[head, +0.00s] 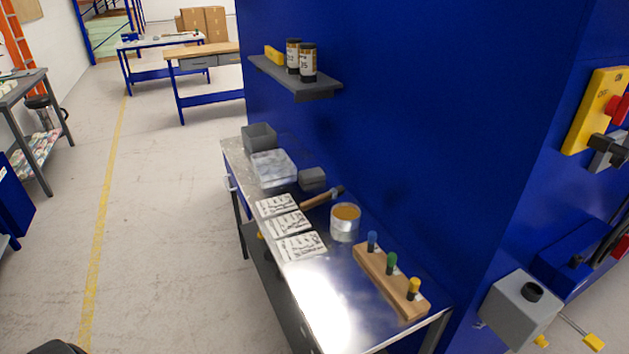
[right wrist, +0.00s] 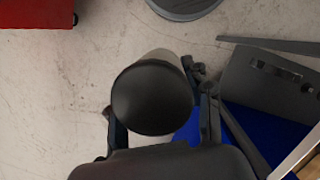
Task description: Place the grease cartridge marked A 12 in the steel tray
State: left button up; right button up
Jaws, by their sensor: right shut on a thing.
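My right gripper (right wrist: 158,108) is shut on a dark cylinder (right wrist: 152,98), likely a cartridge, in the right wrist view. I see its plain round end, and no marking on it is readable. The steel tray (head: 273,168) lies on the metal bench toward its far end in the head view. Two dark cartridges with pale labels, a left one (head: 293,56) and a right one (head: 308,63), stand upright on the wall shelf. Their labels are too small to read surely. My left gripper is in neither view.
On the bench (head: 330,300) are grey bins (head: 259,137) (head: 312,179), a hammer (head: 322,197), printed sheets (head: 290,223), a tin (head: 345,222) and a wooden block with coloured pegs (head: 390,280). A yellow box (head: 274,54) sits on the shelf (head: 300,86). The bench's near end is bare.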

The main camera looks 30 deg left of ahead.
aim_at(275, 170)
jog(key=i+j, duration=0.1)
jog(key=j, duration=2.35)
jog(key=i, duration=0.05)
